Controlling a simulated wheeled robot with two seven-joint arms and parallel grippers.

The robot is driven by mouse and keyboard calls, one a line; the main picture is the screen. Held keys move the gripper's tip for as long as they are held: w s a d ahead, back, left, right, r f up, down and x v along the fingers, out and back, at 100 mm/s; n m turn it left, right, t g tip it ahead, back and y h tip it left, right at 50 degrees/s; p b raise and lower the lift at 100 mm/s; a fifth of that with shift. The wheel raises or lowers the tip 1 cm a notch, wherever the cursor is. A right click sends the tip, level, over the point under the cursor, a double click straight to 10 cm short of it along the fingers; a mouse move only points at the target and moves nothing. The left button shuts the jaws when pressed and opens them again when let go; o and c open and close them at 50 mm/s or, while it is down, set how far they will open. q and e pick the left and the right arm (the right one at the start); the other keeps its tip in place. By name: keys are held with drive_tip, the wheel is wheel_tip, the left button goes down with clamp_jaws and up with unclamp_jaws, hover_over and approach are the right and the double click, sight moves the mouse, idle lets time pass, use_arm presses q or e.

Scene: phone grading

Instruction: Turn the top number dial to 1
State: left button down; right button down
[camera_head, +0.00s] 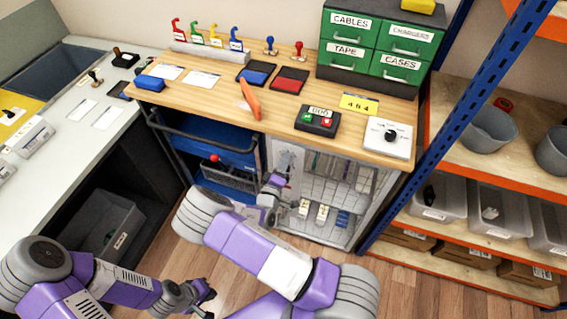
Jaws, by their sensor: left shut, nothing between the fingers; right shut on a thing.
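My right gripper (279,181) is at the grey left-hand panel (288,158) of the wire-front cabinet under the wooden bench. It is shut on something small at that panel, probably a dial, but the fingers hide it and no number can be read. A white box with a round black knob (390,135) sits on the bench top at the right, apart from both grippers. My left gripper (204,293) is low over the floor at the bottom, shut and empty, away from the cabinet.
The cabinet's wire front (335,190) has small boxes behind it. On the bench (215,100) are a red-and-green button box (317,121) and green drawers (350,47). A blue post (450,130) rises at right.

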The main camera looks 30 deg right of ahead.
drive_tip(key=shift+n, duration=0.8)
drive_tip(key=shift+s, duration=0.1)
drive_tip(key=c, duration=0.9)
unclamp_jaws()
drive_tip(key=shift+o, duration=0.2)
drive_tip(key=v, duration=0.7)
drive_tip(key=shift+s+a+p, duration=0.15)
drive_tip(key=shift+a+p, duration=0.05)
drive_tip(key=shift+p, duration=0.2)
drive_tip(key=shift+f, duration=0.1)
